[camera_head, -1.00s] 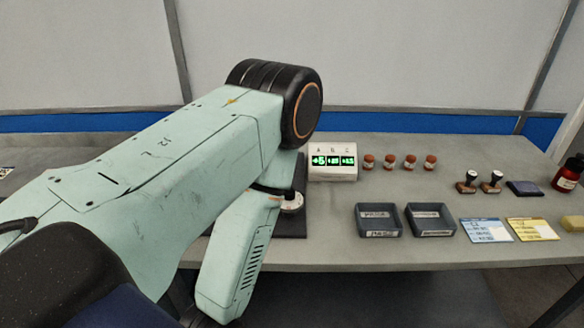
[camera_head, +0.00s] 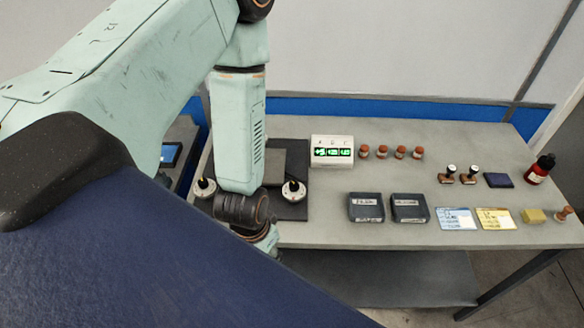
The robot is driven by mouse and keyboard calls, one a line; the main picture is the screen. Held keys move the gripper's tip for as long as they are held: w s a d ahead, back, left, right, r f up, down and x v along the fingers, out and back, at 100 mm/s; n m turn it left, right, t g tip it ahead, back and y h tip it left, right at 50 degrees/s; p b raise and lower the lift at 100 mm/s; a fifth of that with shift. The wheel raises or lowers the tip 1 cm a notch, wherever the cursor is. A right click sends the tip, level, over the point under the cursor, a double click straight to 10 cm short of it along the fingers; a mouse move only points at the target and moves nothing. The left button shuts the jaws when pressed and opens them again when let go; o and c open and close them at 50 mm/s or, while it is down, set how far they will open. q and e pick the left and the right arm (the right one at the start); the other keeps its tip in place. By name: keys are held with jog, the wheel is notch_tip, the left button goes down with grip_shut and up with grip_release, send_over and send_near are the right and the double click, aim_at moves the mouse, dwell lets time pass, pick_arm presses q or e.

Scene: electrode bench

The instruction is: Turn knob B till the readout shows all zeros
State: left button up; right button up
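The readout (camera_head: 332,151) is a white box with three small green-lit displays, at the back of the bench. The digits are too small to read surely. Two pale round knobs with dark tops show: a left knob (camera_head: 204,187) and a right knob (camera_head: 294,190) on a dark base plate (camera_head: 290,155). My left arm comes down between them and covers the middle of the plate. I cannot make out which knob is B, and it may be hidden by my arm. My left gripper's fingers are not visible below the wrist. My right gripper is not in view.
Stamps (camera_head: 447,173), an ink pad (camera_head: 498,180) and a red bottle (camera_head: 540,168) stand at far right.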

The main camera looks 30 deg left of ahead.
aim_at(293, 185)
pick_arm(q)
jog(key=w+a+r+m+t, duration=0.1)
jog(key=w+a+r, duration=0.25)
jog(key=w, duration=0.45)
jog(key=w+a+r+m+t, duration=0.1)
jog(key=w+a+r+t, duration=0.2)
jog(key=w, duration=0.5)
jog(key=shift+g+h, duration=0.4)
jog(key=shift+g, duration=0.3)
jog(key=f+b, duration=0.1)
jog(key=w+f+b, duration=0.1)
jog(key=b, duration=0.1)
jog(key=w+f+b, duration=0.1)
jog(key=b, duration=0.1)
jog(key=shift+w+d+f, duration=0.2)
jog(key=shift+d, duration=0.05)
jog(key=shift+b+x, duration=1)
jog(key=shift+b, duration=0.15)
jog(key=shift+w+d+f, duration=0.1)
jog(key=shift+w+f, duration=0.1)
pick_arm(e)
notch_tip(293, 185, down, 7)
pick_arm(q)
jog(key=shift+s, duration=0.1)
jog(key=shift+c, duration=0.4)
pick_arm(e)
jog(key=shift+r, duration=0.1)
